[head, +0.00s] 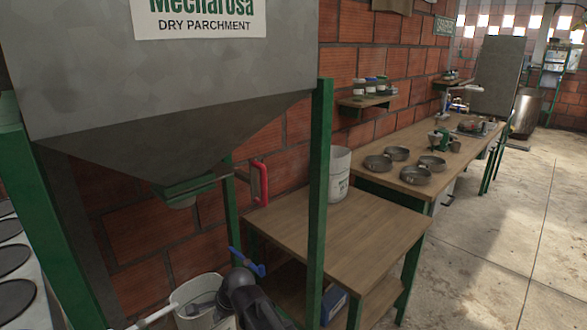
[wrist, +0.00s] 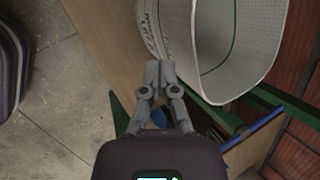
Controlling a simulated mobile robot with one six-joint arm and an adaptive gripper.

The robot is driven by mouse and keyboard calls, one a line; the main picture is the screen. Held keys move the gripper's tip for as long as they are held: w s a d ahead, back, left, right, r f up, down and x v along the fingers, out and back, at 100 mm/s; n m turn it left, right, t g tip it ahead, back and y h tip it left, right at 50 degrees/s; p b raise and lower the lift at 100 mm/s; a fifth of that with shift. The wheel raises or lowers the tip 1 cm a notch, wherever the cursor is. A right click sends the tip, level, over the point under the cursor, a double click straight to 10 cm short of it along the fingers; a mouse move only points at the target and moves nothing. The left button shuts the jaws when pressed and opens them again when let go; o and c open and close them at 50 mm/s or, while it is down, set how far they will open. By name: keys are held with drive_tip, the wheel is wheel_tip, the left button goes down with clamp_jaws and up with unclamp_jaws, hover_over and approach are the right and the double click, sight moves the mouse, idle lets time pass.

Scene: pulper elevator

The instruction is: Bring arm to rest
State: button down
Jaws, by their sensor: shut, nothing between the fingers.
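My gripper (wrist: 160,74) is shut and empty in the wrist view, its two fingers together at the tips. It shows beside a pale bucket (wrist: 240,45) with an open mouth and printed wall. I cannot tell whether the fingertips touch the bucket wall. In the head view my dark arm shows at the bottom centre, low beneath the hopper, by a white bucket (head: 195,318); the gripper fingers cannot be made out there.
A grey hopper (head: 180,80) on green posts (head: 319,200) stands close at left. A wooden table (head: 350,222) holds a white bucket (head: 338,178). A blue-handled valve (head: 247,262) shows near my arm. Several metal pans (head: 415,174) sit on the farther bench. Floor at right is clear.

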drive_tip(key=s+d+f+n+g+h, duration=0.1)
drive_tip(key=s+d+n+h, duration=0.35)
drive_tip(key=d, duration=1.45)
drive_tip(key=w+d+f+n+g+h, duration=0.1)
drive_tip(key=d+n, duration=0.6)
drive_tip(key=d, duration=1.2)
wheel_tip(320, 180, up, 16)
drive_tip(key=p, duration=1.6)
drive_tip(key=shift+f, duration=0.1)
drive_tip(key=shift+f, duration=0.1)
